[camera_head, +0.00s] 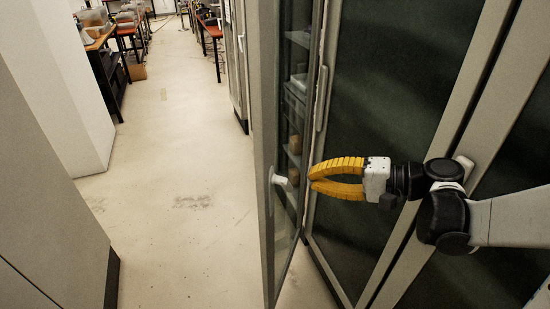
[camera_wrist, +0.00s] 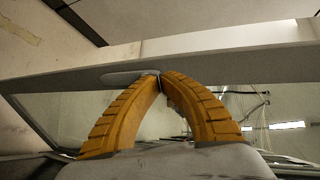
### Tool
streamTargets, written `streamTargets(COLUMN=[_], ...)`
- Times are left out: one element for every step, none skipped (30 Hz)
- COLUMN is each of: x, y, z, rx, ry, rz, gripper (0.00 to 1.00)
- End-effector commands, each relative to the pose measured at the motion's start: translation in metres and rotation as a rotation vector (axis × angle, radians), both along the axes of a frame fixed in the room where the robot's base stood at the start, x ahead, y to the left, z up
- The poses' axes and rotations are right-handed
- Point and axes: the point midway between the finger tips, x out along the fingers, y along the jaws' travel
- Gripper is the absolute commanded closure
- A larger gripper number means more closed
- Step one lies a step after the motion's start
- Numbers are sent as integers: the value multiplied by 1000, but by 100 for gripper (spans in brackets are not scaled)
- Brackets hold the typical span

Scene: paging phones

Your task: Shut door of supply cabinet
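The supply cabinet's door (camera_head: 266,120) stands open in the head view, a tall glass panel in a grey frame jutting out into the aisle. A small pale handle (camera_head: 281,181) sits on it. My gripper (camera_head: 312,179) has yellow curved fingers with their tips together and nothing seen between them. It is just right of the door, on the cabinet side; whether it touches the door is unclear. In the wrist view, the fingertips (camera_wrist: 160,76) meet in front of a grey frame bar (camera_wrist: 225,66) with a flat oval fitting (camera_wrist: 128,77).
Dark-glass cabinet panels (camera_head: 395,90) stand close on the right, behind my arm. Shelves with boxes (camera_head: 295,145) show through the open door's glass. The pale floor (camera_head: 180,200) left of the door is clear. A grey unit (camera_head: 45,190) stands at the left.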

Motion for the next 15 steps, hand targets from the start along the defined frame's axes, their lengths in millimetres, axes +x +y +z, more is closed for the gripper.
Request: streamTargets(x=[6, 7, 8, 8, 8, 8, 8, 8, 8, 8, 9, 11, 12, 14, 16], y=[-10, -14, -19, -23, -25, -28, -30, -30, -30, -29, -27, -23, -19, -15, -8], z=[-20, -22, -24, -24, -25, -24, -24, -24, -23, -22, -22, -21, -21, -21, -21], rx=[68, 107, 147, 172, 193, 215, 226, 236, 242, 244, 246, 247, 246, 246, 246], ry=[-24, -39, -56, -68, -78, -90, -95, -100, -103, -105, -105, -105, -105, -105, -105], rz=[3, 10, 16, 20, 23, 28, 30, 33, 34, 35, 37, 38, 37, 37, 39], gripper=[100, 100, 100, 100, 100, 100, 100, 100, 100, 100, 100, 100, 100, 100, 100])
